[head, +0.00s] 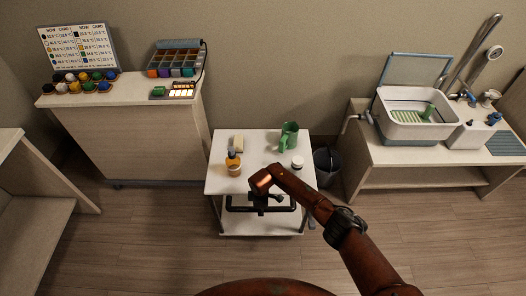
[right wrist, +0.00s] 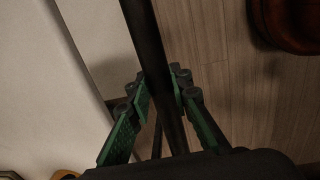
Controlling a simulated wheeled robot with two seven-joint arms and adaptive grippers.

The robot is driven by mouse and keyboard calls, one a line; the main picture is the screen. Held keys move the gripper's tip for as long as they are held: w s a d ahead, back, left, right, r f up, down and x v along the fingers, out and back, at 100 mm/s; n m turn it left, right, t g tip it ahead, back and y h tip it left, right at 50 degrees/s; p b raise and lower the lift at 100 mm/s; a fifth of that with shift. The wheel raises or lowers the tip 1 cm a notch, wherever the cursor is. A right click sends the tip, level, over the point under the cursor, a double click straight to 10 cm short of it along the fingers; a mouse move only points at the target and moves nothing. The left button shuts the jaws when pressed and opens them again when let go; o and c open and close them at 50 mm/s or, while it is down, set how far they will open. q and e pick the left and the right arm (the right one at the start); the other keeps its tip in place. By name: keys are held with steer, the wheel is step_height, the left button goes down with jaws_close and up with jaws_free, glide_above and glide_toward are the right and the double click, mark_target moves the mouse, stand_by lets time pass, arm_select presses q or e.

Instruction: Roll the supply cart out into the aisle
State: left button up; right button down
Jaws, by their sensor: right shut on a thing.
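My right gripper (head: 265,208) is at that handle, partly hidden by my arm in the head view. In the right wrist view the dark bar (right wrist: 153,62) runs between the green fingers of my right gripper (right wrist: 166,108), which is shut on it. The cart's white top edge shows to the left there. My left gripper is in neither view.
On the cart top stand a green pitcher (head: 290,134), an amber pump bottle (head: 233,161), a white jar (head: 297,162) and a pale block (head: 238,143). A dark bin (head: 327,163) stands close at its right. Counters flank it left (head: 130,95) and right (head: 385,152). The near floor (head: 150,240) is clear.

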steer(key=shift+s+r, duration=0.15)
steer(key=shift+r, duration=0.05)
steer(key=shift+a, duration=0.15)
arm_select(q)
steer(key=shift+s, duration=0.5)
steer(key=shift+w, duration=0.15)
arm_select(e)
steer(key=shift+s+f, duration=0.15)
steer(key=shift+f, duration=0.1)
steer(key=c, duration=1.6)
jaws_free()
steer(key=shift+r+p, duration=1.4)
steer(key=shift+r, duration=0.2)
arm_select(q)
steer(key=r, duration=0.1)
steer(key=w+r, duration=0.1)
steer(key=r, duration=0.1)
arm_select(e)
steer(key=shift+s+f, duration=0.1)
